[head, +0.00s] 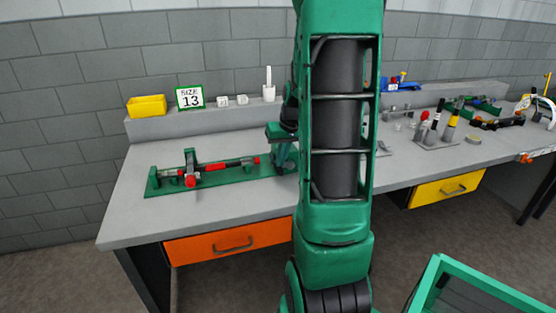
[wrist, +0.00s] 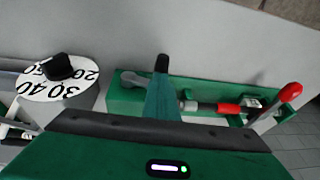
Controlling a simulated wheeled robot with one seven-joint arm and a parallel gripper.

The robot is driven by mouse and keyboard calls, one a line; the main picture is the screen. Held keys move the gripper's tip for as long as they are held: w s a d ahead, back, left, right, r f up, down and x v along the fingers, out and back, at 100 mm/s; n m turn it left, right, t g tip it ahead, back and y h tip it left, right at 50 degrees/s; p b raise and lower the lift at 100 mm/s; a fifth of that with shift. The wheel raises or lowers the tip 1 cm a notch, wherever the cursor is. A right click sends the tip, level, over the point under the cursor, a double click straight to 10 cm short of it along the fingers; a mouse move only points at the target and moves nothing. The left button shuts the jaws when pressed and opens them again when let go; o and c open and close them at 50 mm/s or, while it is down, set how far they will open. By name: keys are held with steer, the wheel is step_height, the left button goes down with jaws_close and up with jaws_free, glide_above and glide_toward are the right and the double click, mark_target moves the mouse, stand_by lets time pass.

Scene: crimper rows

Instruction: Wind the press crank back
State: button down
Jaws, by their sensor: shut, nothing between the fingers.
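The press (head: 215,175) is a long green base on the left part of the bench, with a rod along it that has red and dark sections. In the wrist view, the press base (wrist: 190,88) runs behind my finger to the right. A red-handled lever, which looks like the crank (wrist: 291,92), stands tilted at its right end; a red grip also shows in the head view (head: 203,183). My gripper (wrist: 161,64) is shut and empty, over the base's left part and apart from the red handle. In the head view, my arm partly hides my gripper (head: 283,160) at the press's right end.
A white numbered dial (wrist: 52,82) with a black knob is left of my gripper. An orange drawer (head: 226,242) is below. The bench front left is clear.

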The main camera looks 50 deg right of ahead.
steer(key=shift+s+a+f, duration=0.15)
steer(key=shift+a+f, duration=0.3)
steer(key=shift+f, duration=0.05)
steer(key=shift+r, duration=0.25)
steer(key=r, duration=0.2)
steer(key=d+r, duration=0.1)
steer(key=r, duration=0.1)
steer(key=shift+w+r, duration=0.1)
steer(key=shift+w, duration=0.2)
steer(key=v, duration=1)
steer(key=shift+a+r, duration=0.1)
